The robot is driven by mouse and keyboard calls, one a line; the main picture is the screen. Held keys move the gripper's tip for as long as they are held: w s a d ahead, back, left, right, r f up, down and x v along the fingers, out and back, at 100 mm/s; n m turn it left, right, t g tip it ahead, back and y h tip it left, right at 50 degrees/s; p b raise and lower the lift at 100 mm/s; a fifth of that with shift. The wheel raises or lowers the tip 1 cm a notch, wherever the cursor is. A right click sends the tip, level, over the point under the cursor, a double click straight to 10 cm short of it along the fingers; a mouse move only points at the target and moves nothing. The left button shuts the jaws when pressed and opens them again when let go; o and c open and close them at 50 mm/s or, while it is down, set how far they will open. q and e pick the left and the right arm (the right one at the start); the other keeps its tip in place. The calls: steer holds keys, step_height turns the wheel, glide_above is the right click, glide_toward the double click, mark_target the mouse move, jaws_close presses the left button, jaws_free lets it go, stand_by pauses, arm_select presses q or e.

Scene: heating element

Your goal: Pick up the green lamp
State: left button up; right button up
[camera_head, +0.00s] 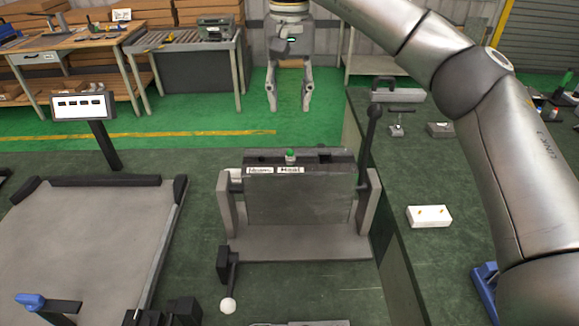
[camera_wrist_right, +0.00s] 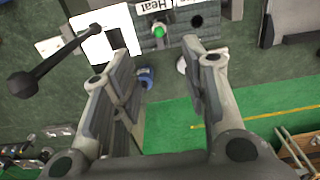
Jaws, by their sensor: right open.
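The green lamp (camera_head: 290,157) is a small green-topped knob standing upright on the top of the grey heating device (camera_head: 298,205). In the right wrist view the lamp (camera_wrist_right: 158,31) shows near the top, just beyond the gap between the fingers. My right gripper (camera_head: 289,104) hangs with its fingers pointing down, behind and above the device in the head view. It is open and empty, and apart from the lamp. The right gripper's two fingers (camera_wrist_right: 157,50) also show in the wrist view. My left gripper is not in view.
A black lever (camera_head: 373,125) rises at the device's right side, and a white-ended lever (camera_head: 228,304) is in front. White labels (camera_head: 290,170) sit near the lamp. A grey tray (camera_head: 85,240) lies left. A white block (camera_head: 429,216) is on the right bench.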

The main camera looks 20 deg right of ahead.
step_height(320, 180, down, 2)
steer(key=b, duration=0.1)
steer(key=p, duration=0.1)
glide_above(291, 150)
steer(key=f, duration=0.5)
steer(key=shift+w+f, duration=0.35)
steer(key=f, duration=0.1)
steer(key=f+p, duration=0.1)
steer(key=f, duration=0.1)
steer(key=f+p, duration=0.1)
steer(key=shift+s+f, duration=0.15)
steer(key=shift+s, duration=0.1)
steer(key=shift+f, duration=0.4)
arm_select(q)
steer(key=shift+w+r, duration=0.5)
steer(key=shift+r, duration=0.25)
arm_select(e)
steer(key=shift+w, duration=0.1)
steer(key=shift+c, duration=0.2)
steer(key=c, duration=0.8)
